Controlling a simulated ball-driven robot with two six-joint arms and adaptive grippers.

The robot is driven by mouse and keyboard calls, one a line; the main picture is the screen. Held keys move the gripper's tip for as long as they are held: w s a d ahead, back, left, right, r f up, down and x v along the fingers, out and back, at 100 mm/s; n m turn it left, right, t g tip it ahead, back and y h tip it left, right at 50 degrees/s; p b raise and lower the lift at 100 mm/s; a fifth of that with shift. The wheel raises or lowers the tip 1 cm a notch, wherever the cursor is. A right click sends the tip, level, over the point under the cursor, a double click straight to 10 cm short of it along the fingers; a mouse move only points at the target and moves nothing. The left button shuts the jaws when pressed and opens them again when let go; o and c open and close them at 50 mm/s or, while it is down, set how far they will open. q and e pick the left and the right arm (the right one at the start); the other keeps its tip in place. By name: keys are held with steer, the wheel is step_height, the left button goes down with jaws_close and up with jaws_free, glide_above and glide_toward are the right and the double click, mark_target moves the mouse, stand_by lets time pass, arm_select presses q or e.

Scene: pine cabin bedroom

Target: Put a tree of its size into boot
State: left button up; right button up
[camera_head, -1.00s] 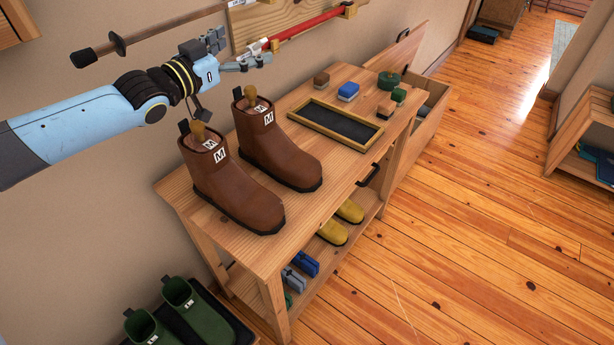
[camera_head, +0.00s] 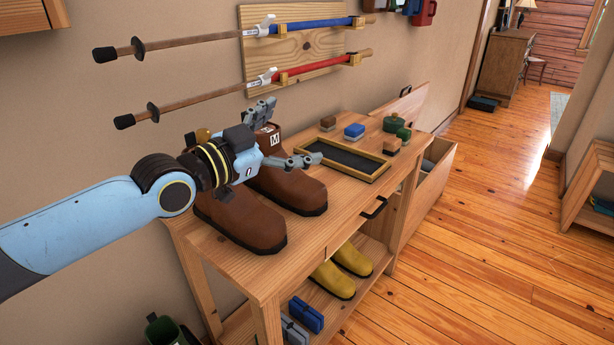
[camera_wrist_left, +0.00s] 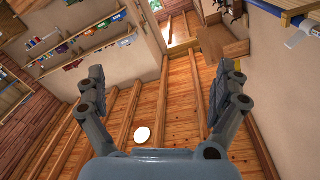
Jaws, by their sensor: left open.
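Two brown boots stand upright on the wooden bench. The far boot (camera_head: 295,190) has a white M label; the near boot (camera_head: 245,222) has its shaft hidden behind my left arm. A wooden knob (camera_head: 203,134) shows above the arm, at the near boot's top. My left gripper (camera_head: 296,130) is open and empty, in front of and above the far boot in the head view; I cannot tell if it touches. Blue (camera_head: 306,314) and grey (camera_head: 293,331) blocks lie on the lower shelf.
A black-bottomed tray (camera_head: 345,160) lies on the bench, with brushes and a green tin (camera_head: 394,124) behind it. Yellow shoes (camera_head: 333,279) stand on the lower shelf.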

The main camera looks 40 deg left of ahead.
arm_select(q)
steer(key=d, duration=0.1)
steer(key=s+d+m+h+b, duration=0.1)
steer(key=d, duration=0.1)
steer(key=s+d+m+b, duration=0.1)
steer(key=d, duration=0.1)
steer(key=shift+f+h, duration=0.15)
steer(key=shift+h, duration=0.25)
arm_select(e)
step_height(320, 180, down, 4)
steer(key=shift+s+r, duration=0.15)
